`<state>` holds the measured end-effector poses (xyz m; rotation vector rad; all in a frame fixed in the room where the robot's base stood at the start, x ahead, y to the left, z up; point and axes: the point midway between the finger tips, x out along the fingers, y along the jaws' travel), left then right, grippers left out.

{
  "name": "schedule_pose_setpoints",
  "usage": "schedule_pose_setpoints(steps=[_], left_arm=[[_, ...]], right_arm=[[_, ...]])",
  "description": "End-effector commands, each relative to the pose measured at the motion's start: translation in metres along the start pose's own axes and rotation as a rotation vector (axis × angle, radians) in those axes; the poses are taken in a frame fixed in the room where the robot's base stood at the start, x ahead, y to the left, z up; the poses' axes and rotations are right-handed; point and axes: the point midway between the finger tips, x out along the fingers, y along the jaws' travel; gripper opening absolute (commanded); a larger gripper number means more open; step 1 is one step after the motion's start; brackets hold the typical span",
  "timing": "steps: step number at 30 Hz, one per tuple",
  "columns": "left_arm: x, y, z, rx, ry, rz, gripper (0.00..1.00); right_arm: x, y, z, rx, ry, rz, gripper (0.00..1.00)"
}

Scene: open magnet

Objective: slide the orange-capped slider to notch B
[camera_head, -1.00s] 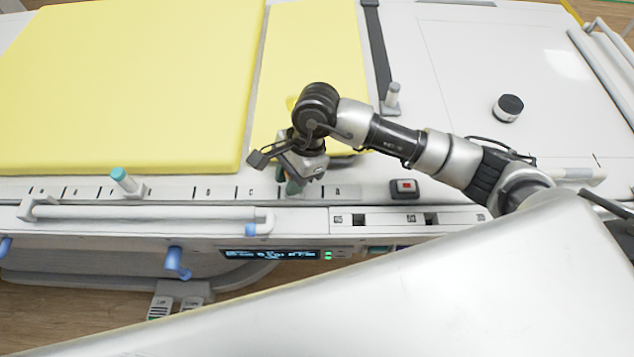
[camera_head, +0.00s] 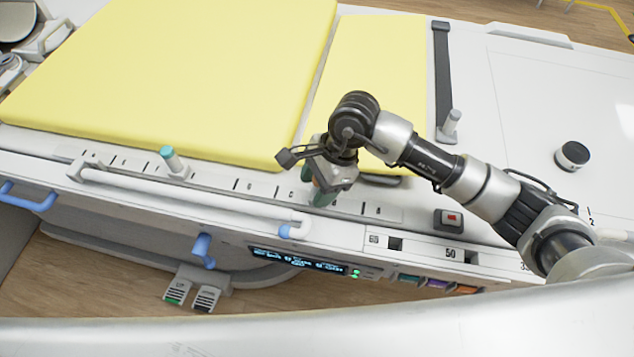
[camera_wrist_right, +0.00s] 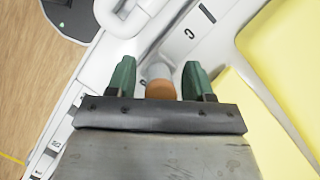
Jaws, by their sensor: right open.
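My right gripper (camera_head: 322,194) is over the rail (camera_head: 258,186) along the bed's front edge, right of the C mark and left of the A mark. Its green fingers are open. In the right wrist view the orange-capped slider (camera_wrist_right: 160,90) stands between the two fingers of the gripper (camera_wrist_right: 159,70), with a gap visible on at least one side. A letter C (camera_wrist_right: 190,33) shows on the rail beyond it. In the head view the gripper hides the slider and the marking beneath it, so its exact notch cannot be told. My left gripper is not in view.
A teal-capped slider (camera_head: 170,158) stands farther left on the rail. A white handrail (camera_head: 190,203) runs in front. Yellow pads (camera_head: 180,75) lie behind.

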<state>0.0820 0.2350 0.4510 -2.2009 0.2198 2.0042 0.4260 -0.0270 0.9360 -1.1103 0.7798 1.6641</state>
Motion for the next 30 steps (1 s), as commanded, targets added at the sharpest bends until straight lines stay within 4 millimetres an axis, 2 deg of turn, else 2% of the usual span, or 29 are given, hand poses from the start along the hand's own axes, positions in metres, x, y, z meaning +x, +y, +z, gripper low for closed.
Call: schedule_pose_setpoints(steps=[5,12,18,22,30], left_arm=[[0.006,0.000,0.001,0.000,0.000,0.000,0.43],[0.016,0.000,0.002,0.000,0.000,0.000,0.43],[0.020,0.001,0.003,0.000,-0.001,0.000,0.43],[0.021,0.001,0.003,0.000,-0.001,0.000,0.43],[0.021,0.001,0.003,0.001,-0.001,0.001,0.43]], right_arm=[[-0.022,-0.001,-0.001,0.000,0.002,-0.006,0.52],[-0.070,-0.001,-0.001,-0.002,0.002,-0.006,0.52],[-0.098,-0.001,-0.001,0.000,0.002,-0.003,0.52],[-0.106,0.000,0.000,-0.001,0.001,-0.002,0.52],[-0.107,0.000,0.000,0.000,0.001,-0.001,0.52]])
